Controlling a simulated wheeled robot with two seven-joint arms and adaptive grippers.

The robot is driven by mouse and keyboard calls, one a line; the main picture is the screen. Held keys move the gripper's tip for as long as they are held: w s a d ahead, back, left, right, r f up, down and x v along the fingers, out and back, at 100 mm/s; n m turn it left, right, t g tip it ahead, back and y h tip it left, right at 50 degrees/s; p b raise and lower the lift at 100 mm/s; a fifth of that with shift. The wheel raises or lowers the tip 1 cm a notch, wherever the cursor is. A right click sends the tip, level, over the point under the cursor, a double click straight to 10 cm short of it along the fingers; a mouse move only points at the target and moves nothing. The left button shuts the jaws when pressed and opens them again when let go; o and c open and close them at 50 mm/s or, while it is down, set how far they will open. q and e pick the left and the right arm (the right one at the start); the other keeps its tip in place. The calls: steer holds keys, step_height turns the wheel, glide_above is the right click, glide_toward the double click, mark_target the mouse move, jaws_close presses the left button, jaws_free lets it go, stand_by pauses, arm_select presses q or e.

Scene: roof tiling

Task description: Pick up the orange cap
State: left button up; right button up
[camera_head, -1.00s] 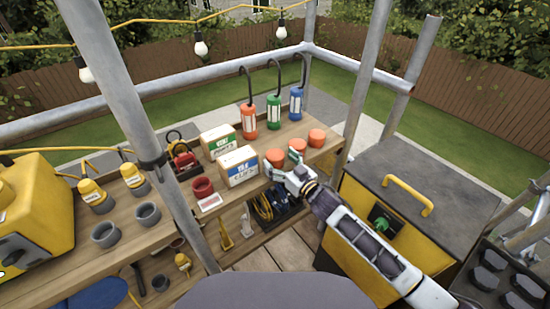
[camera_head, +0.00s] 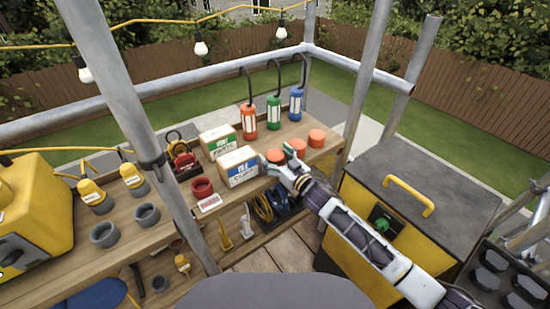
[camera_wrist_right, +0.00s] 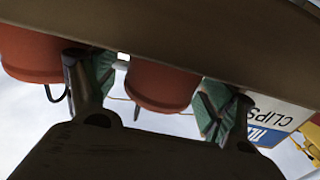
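Three orange caps stand in a row at the right end of the wooden shelf: a left one (camera_head: 275,156), a middle one (camera_head: 297,146) and a right one (camera_head: 317,138). My right gripper (camera_head: 286,166) is at the shelf's front edge by the left and middle caps. In the right wrist view, the open gripper's two fingers (camera_wrist_right: 160,92) stand on either side of one orange cap (camera_wrist_right: 160,84). A small gap shows on the left; the right finger is very close to it. Another cap (camera_wrist_right: 30,52) is outside the left finger. My left gripper is not in view.
The clips box (camera_head: 238,167) stands close to the left of the caps and also shows beside the right finger in the wrist view (camera_wrist_right: 278,118). Orange, green and blue hooked bottles (camera_head: 273,112) stand behind. A yellow and black cabinet (camera_head: 420,190) is at the right.

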mark_target(275, 153)
steer(key=c, duration=0.9)
steer(key=shift+r, duration=0.1)
steer(key=shift+c, duration=0.2)
steer(key=shift+r, duration=0.7)
step_height(275, 153, up, 8)
steer(key=shift+f+p, duration=0.25)
steer(key=shift+p, duration=0.75)
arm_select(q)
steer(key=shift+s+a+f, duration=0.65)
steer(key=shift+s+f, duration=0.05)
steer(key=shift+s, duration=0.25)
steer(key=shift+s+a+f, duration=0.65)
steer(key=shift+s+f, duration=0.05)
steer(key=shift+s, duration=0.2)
arm_select(e)
steer(key=shift+r, duration=0.5)
